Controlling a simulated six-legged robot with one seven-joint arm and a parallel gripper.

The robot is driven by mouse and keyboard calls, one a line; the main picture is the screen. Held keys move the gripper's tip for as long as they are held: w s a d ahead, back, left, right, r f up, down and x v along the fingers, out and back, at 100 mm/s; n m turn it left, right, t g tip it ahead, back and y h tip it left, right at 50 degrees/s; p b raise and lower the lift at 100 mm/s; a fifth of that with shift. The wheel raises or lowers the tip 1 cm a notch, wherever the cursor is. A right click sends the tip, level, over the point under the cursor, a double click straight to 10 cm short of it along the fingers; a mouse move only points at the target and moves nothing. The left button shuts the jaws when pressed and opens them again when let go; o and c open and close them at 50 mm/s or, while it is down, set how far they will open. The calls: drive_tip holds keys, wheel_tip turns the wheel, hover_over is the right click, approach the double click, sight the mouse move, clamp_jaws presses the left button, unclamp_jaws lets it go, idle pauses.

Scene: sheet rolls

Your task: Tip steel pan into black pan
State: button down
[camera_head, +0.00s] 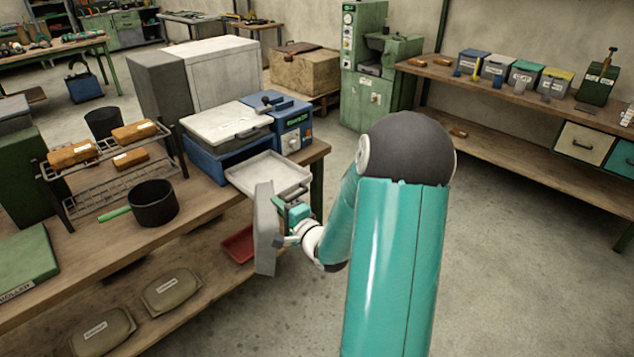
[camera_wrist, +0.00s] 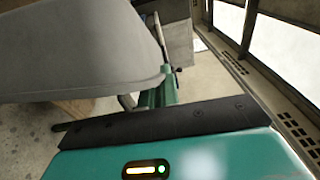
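A grey, flat-sided steel pan (camera_head: 265,232) stands on edge, steeply tilted, at the front right edge of the workbench. My gripper (camera_head: 293,222) is at its right side and appears shut on it; the fingertips are partly hidden. In the wrist view the steel pan (camera_wrist: 75,45) fills the upper left as a large grey surface, with a teal piece (camera_wrist: 155,95) at its lower corner. The pan's inside cannot be seen. A round black pan (camera_head: 154,204) with a green handle stands upright on the bench to the left, well apart from my gripper.
A shallow pale tray (camera_head: 267,172) lies at the bench's right end, just behind the steel pan. A wire rack (camera_head: 110,170) with brown blocks stands behind the black pan. A blue machine (camera_head: 280,120) is at the back. A red tray (camera_head: 238,245) sits below.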

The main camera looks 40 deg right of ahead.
drive_tip(key=w+a+f, duration=0.3)
drive_tip(key=a+f, duration=0.2)
drive_tip(key=a, duration=0.3)
drive_tip(key=w+a+f, duration=0.3)
drive_tip(key=a+f, duration=0.2)
drive_tip(key=a, duration=0.4)
drive_tip(key=w+a+f+n+y, duration=0.1)
drive_tip(key=w+a+f, duration=0.2)
drive_tip(key=a, duration=0.6)
drive_tip(key=shift+f, duration=0.95)
drive_tip(key=shift+w+r, duration=0.1)
drive_tip(key=shift+w, duration=0.05)
